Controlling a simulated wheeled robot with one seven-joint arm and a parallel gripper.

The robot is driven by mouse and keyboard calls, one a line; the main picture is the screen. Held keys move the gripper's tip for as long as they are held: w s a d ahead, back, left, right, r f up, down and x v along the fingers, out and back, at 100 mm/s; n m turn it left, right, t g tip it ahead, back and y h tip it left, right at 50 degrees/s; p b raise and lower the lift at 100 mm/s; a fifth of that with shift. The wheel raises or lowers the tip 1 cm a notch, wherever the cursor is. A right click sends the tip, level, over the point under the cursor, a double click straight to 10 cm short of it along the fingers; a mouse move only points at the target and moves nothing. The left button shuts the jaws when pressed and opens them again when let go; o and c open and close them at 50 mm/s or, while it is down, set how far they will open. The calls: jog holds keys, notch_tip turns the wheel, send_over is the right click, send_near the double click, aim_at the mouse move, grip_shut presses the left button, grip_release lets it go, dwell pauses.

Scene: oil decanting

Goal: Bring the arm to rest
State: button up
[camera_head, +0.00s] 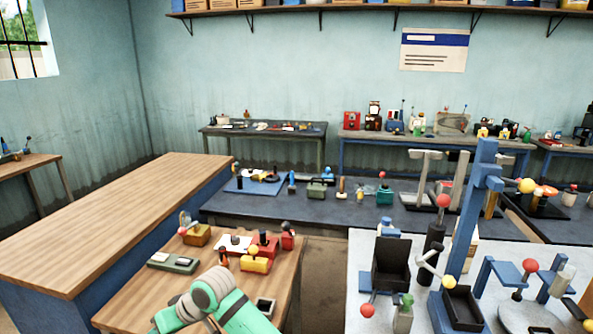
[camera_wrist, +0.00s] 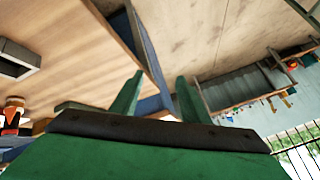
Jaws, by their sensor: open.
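My gripper (camera_wrist: 158,98) shows in the wrist view with its two green fingers spread apart and nothing between them. Its dark plate and green body fill the lower part of that view. In the head view my green and grey arm (camera_head: 213,302) shows at the bottom, in front of a small wooden table (camera_head: 135,295). I cannot make out the fingertips there. The gripper appears to touch nothing.
The wooden table bears a green-grey box (camera_head: 172,262), a red block (camera_head: 264,246) and a yellow block (camera_head: 256,264). At right, a pale table (camera_head: 362,250) carries a blue stand (camera_head: 468,215) and a black bin (camera_head: 391,262). The long wooden counter (camera_head: 120,205) at left is clear.

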jog(key=s+a+f+m+t+y, duration=0.2)
jog(key=s+a+m+t+y, duration=0.1)
jog(key=a+m+t+y, duration=0.2)
jog(key=s+d+f+m+t+h, duration=0.45)
jog(key=s+d+f, duration=0.25)
jog(key=s+d, duration=0.3)
jog(key=s+d+f+m+t+h, duration=0.45)
jog(key=s+d+f, duration=0.25)
jog(key=d, duration=0.6)
jog(key=s+d+r+n+h, duration=0.2)
jog(key=s+d, duration=0.5)
jog(key=s, duration=0.3)
jog(key=s+d+r+n+h, duration=0.2)
jog(key=s+d, duration=0.6)
jog(key=s, duration=0.2)
jog(key=shift+s+d+r, duration=0.2)
jog(key=shift+s+r, duration=0.05)
jog(key=shift+r, duration=0.1)
jog(key=shift+c, duration=0.5)
